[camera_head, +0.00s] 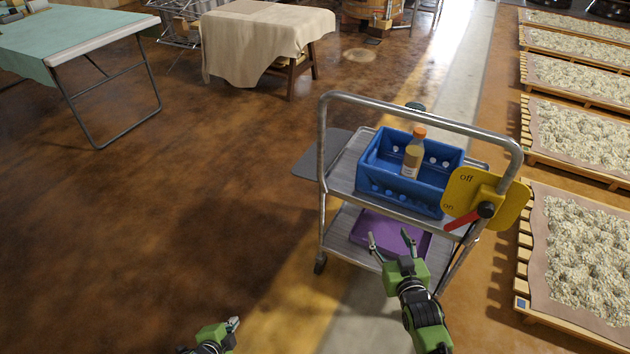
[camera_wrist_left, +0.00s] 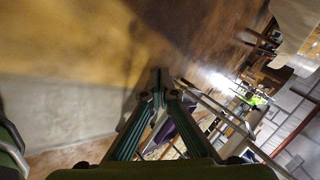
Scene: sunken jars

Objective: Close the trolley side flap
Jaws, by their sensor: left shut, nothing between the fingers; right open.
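The metal trolley (camera_head: 345,189) stands right of the picture's middle in the head view, its tubular handle toward me. A dark grey side flap (camera_head: 312,160) sticks out from its left side at about upper-shelf height, roughly level. Part of the flap is behind the trolley's frame. My left gripper (camera_head: 233,322) is at the bottom edge, left of and nearer than the trolley, clear of the flap. Its fingers (camera_wrist_left: 160,76) are closed together and empty in the left wrist view. My right gripper (camera_head: 389,237) is open and empty in front of the trolley's lower shelf.
A blue crate (camera_head: 400,196) with an orange-capped bottle (camera_head: 413,156) stands on the upper shelf. A purple tray (camera_head: 365,232) lies below. A yellow off/on panel (camera_head: 512,205) with a red lever hangs at right. Pallets (camera_head: 525,215) line the right. Floor left of the trolley is clear.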

